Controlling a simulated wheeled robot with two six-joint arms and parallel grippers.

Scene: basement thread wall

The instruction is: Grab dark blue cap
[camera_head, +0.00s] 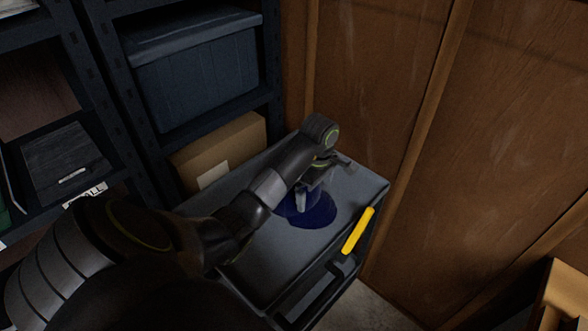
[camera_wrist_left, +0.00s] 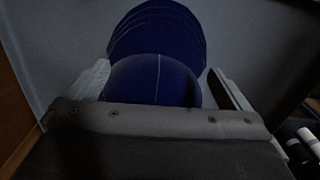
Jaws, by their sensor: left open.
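The dark blue cap (camera_head: 312,212) lies on top of a grey cabinet or cart (camera_head: 258,250). In the left wrist view the cap (camera_wrist_left: 155,80) shows its rounded crown near the gripper and its stitched brim pointing away. My left gripper (camera_head: 318,195) is open over the cap, with its fingers (camera_wrist_left: 155,85) on either side of the crown. I cannot tell whether the fingers touch the cap. The arm and gripper hide part of the crown in the head view. My right gripper is not in view.
A yellow-handled object (camera_head: 357,231) lies at the cabinet top's right edge. A cardboard box (camera_head: 222,150) and a shelf with a dark blue bin (camera_head: 200,82) stand behind and left. A wooden wall (camera_head: 385,75) closes off the back right.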

